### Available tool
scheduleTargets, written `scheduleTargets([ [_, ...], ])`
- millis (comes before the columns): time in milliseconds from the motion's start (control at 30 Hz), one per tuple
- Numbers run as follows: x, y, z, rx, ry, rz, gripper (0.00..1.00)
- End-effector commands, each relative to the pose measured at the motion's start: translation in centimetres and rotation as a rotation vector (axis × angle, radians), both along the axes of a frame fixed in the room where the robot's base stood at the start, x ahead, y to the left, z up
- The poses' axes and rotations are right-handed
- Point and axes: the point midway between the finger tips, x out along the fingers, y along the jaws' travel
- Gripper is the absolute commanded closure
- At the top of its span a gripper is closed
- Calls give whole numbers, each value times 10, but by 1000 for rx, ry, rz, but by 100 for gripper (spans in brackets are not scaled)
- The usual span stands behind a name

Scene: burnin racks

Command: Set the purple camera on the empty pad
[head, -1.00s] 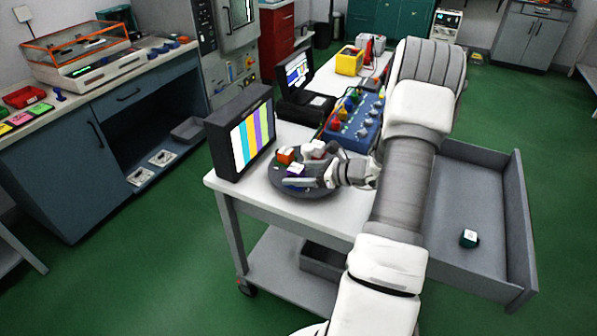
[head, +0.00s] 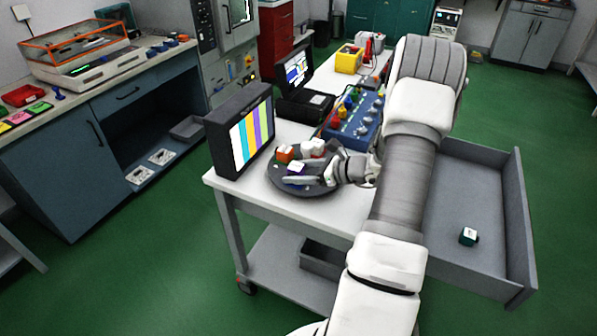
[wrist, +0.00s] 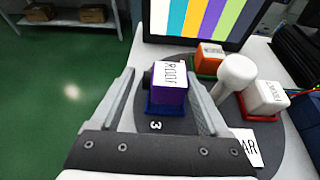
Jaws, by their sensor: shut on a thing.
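The purple camera (wrist: 168,100) has a white labelled top and sits between the fingers of my gripper (wrist: 166,92) in the wrist view. My gripper is shut on it. The camera is over or on a blue pad (wrist: 158,108) beside the number 3 on a dark round turntable (wrist: 185,142); I cannot tell whether it touches the pad. In the head view the purple camera (head: 297,168) and the turntable (head: 300,192) show small, partly hidden by my gripper (head: 300,178).
An orange camera (wrist: 209,60) and a white camera (wrist: 265,97) on a red pad stand on the turntable, near its white central knob (wrist: 237,72). A monitor with colour bars (head: 240,130) stands close on the left. A blue box with knobs (head: 357,125) is behind.

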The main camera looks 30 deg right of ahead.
Motion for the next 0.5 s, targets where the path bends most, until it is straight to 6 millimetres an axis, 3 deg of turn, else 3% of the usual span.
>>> scheduleTargets([
  [500,0,0,-7,1,-1,0,81],
])
